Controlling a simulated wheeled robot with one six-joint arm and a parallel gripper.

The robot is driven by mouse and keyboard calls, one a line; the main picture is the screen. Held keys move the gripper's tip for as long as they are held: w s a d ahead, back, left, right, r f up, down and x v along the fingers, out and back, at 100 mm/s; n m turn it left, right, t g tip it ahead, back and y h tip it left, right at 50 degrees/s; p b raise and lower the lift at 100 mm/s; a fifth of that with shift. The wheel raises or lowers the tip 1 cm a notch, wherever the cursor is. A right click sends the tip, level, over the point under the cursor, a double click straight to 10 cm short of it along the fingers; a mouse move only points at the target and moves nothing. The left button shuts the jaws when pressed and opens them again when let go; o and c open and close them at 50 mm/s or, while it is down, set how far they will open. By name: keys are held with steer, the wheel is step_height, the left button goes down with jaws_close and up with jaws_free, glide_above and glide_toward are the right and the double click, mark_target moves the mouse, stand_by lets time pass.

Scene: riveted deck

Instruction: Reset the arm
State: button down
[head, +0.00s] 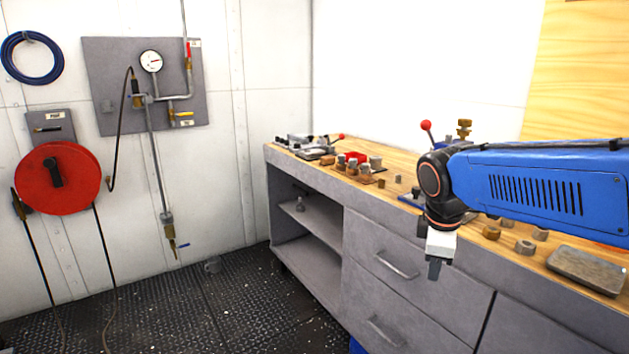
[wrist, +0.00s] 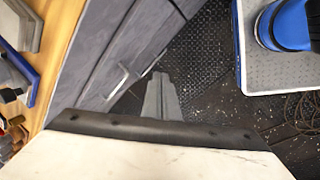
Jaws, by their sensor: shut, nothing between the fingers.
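My gripper (head: 435,269) hangs at the end of my blue arm in the head view, pointing down in front of the grey workbench's (head: 385,250) drawer fronts. Its grey fingers are together with nothing between them. In the wrist view my gripper (wrist: 158,80) shows as a narrow grey shape, above the dark floor and beside a drawer handle (wrist: 118,80). The arm reaches in from the right of the head view, over the bench's edge.
Several small metal and brass parts, red pieces (head: 355,157) and a grey tray (head: 588,270) lie on the wooden bench top. A red hose reel (head: 58,178) and a gauge panel (head: 105,80) hang on the left wall. The textured floor (head: 215,310) is mostly clear.

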steer(key=s+d+f+m+t, duration=0.1)
steer(key=s+f+m, duration=0.2)
steer(key=s+m, duration=0.3)
steer(key=s+d+f+m+y, duration=0.1)
steer(key=s+d+f+m, duration=0.1)
steer(key=s+f+m, duration=0.2)
steer(key=s+m, duration=0.3)
steer(key=s, duration=0.5)
steer(key=shift+t+y, duration=0.3)
steer(key=shift+t, duration=0.1)
